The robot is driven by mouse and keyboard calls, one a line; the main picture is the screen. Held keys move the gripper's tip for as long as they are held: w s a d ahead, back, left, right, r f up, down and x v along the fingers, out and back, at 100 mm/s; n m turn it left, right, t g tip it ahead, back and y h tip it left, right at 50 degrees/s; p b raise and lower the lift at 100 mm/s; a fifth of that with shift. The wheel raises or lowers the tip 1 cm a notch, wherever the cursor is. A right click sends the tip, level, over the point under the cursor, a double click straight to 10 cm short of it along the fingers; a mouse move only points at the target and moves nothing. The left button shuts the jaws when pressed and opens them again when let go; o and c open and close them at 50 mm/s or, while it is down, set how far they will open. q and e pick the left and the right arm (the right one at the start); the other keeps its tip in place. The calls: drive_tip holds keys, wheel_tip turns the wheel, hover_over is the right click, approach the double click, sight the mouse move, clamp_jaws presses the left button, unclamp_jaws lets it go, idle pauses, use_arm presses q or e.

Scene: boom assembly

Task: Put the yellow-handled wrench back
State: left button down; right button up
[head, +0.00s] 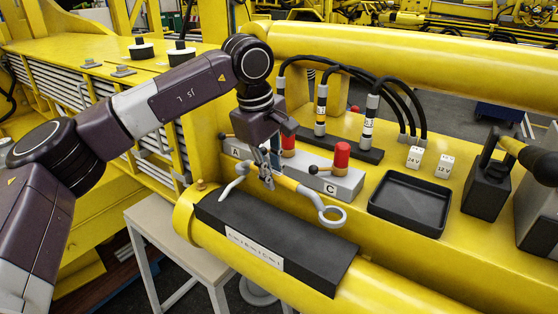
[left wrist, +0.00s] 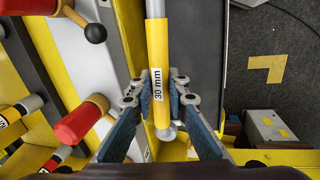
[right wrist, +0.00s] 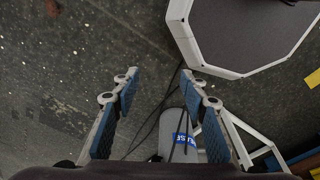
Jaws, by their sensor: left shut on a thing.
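The yellow-handled wrench (head: 296,189) is in my left gripper (head: 267,178), above the long black foam-like block (head: 315,252) with a white label strip. Its ring end points right and its open end points left in the head view. In the left wrist view the wrench (left wrist: 158,60) reads "30 mm" and lies between the two shut fingers (left wrist: 160,95). The black block (left wrist: 196,50) is beside it there. My right gripper (right wrist: 155,85) shows only in the right wrist view, open and empty above the dark floor.
Behind the wrench stands a grey block (head: 340,185) marked C with a red-topped knob. A black tray (head: 410,203), two white labelled cubes (head: 414,157) and black hoses (head: 350,72) are farther right. A light stool (right wrist: 245,70) shows below the right gripper.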

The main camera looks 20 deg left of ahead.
use_arm(q)
drive_tip(key=shift+s+r, duration=0.1)
drive_tip(key=shift+s, duration=0.05)
use_arm(e)
drive_tip(key=s+f+b, duration=0.2)
drive_tip(key=s, duration=0.7)
use_arm(q)
drive_tip(key=f, duration=0.1)
drive_tip(key=s+f+b, duration=0.1)
drive_tip(key=f, duration=0.2)
drive_tip(key=shift+s+f+b, duration=0.1)
drive_tip(key=shift+s+b, duration=0.2)
drive_tip(key=shift+s, duration=0.05)
drive_tip(key=shift+b+x, duration=0.6)
drive_tip(key=shift+x, duration=0.3)
drive_tip(key=shift+s+f, duration=0.15)
drive_tip(key=shift+f, duration=0.05)
drive_tip(key=shift+s+f, duration=0.1)
drive_tip(key=shift+f, duration=0.1)
drive_tip(key=shift+a+b, duration=0.1)
drive_tip(key=shift+b, duration=0.2)
use_arm(e)
drive_tip(key=w+f, duration=0.1)
drive_tip(key=w, duration=0.1)
drive_tip(key=w+f, duration=0.2)
drive_tip(key=shift+w+f, duration=0.2)
drive_tip(key=shift+w, duration=0.2)
